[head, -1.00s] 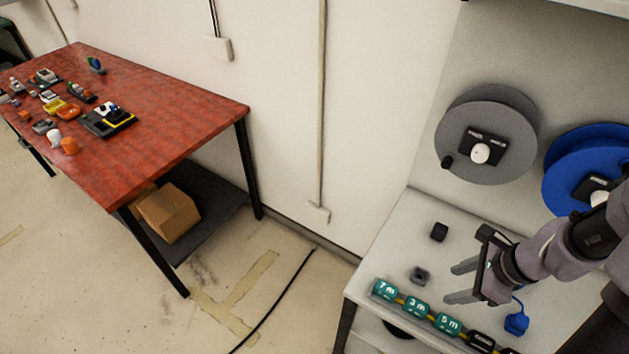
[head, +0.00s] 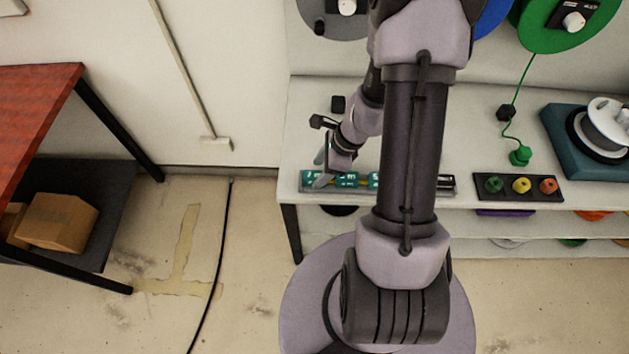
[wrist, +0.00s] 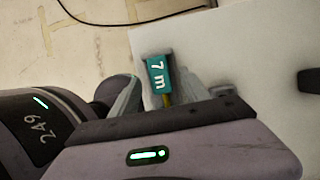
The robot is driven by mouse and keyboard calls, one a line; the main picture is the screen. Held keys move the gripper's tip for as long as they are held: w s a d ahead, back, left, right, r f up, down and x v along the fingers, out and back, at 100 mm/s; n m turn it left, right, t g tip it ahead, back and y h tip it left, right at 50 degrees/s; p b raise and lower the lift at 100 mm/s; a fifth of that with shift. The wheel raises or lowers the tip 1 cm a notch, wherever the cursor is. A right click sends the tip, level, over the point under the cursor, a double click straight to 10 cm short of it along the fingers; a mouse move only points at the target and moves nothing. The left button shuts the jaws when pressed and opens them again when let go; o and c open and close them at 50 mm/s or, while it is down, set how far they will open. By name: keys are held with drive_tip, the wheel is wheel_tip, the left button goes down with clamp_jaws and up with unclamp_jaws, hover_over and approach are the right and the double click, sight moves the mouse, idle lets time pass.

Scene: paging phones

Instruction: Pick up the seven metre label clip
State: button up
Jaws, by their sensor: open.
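The seven metre label clip (wrist: 156,73) is a teal block marked "7 m". In the head view it (head: 309,176) sits at the left end of a dark strip (head: 446,184) along the bench's front edge. My gripper (head: 322,170) is open and points down at that end of the strip. In the wrist view the clip shows between the two spread fingers, with a gap visible on the left. I cannot tell whether the right finger touches it. The teal 3 m clip (head: 346,179) is just right of it, and my arm partly covers the clips further right.
The white bench (head: 300,130) holds a small black block (head: 338,103) behind my gripper. A dark tray with coloured plugs (head: 518,187) and a teal box with a reel (head: 570,150) stand to the right. A red table (head: 35,105) is at far left.

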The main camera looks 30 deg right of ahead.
sight(315, 175)
drive_tip(key=b+x, duration=0.1)
drive_tip(key=x, duration=0.2)
drive_tip(key=shift+w+a+f, duration=0.1)
drive_tip(key=shift+a+f, duration=0.05)
drive_tip(key=shift+c, duration=0.4)
clamp_jaws()
